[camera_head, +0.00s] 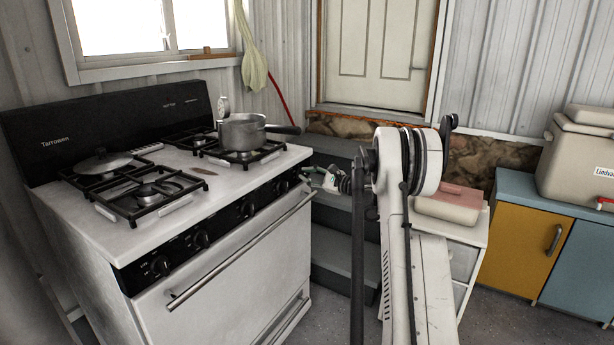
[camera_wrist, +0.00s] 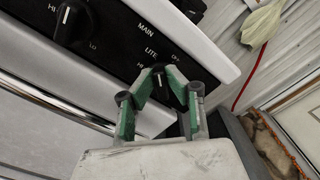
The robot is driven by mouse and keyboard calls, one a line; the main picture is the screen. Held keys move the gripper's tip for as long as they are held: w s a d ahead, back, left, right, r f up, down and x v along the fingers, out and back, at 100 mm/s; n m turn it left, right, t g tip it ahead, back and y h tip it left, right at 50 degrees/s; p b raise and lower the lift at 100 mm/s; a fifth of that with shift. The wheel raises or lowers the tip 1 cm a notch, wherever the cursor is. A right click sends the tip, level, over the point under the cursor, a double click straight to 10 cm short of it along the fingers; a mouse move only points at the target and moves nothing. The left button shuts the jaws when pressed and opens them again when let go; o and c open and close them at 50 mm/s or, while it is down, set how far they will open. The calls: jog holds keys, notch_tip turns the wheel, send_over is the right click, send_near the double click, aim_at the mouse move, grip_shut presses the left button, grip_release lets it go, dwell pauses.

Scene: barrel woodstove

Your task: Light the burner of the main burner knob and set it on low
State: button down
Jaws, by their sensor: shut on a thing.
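The white stove (camera_head: 120,215) has a black front panel with a row of black knobs. My gripper (camera_wrist: 162,85) is at the panel's right end, shut on a small black knob (camera_wrist: 160,74). The labels MAIN, LITE, OFF and HI stand around this knob, and its white pointer line shows between the fingers. The exact setting is hard to read. My gripper also shows in the head view (camera_head: 318,178), where it hides most of that knob. I see no clear flame at the burners.
A dark lid or pan (camera_head: 103,162) is on the left grate. The oven handle (camera_head: 235,252) runs below the panel. Dark steps (camera_head: 333,238) stand right of the stove. Another knob (camera_wrist: 70,20) is left of my gripper.

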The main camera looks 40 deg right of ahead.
jog(key=shift+n, duration=0.6)
jog(key=c, duration=1.7)
grip_release()
jog(key=shift+c, duration=0.2)
jog(key=shift+s, duration=0.1)
jog(key=v, duration=1.2)
